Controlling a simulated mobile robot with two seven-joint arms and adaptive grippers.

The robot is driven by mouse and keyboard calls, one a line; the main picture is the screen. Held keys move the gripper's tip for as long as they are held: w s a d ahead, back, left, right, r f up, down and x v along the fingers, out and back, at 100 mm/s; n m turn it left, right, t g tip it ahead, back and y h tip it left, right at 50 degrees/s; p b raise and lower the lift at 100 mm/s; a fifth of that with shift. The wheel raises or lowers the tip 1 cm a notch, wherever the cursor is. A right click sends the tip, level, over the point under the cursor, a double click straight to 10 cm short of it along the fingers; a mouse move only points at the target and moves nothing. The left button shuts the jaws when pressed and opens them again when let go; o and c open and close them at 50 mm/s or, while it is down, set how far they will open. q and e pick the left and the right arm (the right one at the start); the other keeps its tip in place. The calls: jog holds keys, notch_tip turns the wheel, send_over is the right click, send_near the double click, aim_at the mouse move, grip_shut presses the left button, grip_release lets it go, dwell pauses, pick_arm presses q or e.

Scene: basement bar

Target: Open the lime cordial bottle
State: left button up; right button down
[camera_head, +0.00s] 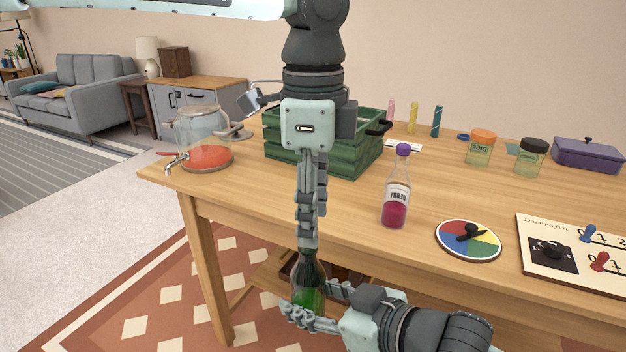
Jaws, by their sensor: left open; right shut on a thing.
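The lime cordial bottle (308,272), dark glass with green contents, stands upright in front of the table. My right gripper (312,304), coming from the lower right, is shut on its lower body. My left gripper (307,240) points straight down from above, open, with its fingertips at the top of the bottle. The cap is hidden behind the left fingers, and I cannot tell whether they touch it.
On the wooden table (345,205) stand a bottle with red contents and a purple cap (396,190), a green crate (345,160), a glass dispenser (203,140), two jars, a spinner disc (468,240) and a game board (590,260). The table's front edge is close behind the held bottle.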

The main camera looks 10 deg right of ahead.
pick_arm(q)
jog(key=shift+f, duration=0.5)
grip_shut()
jog(key=shift+r, duration=0.15)
dwell(0.4)
jog(key=shift+r, duration=0.95)
jog(key=shift+r, duration=0.15)
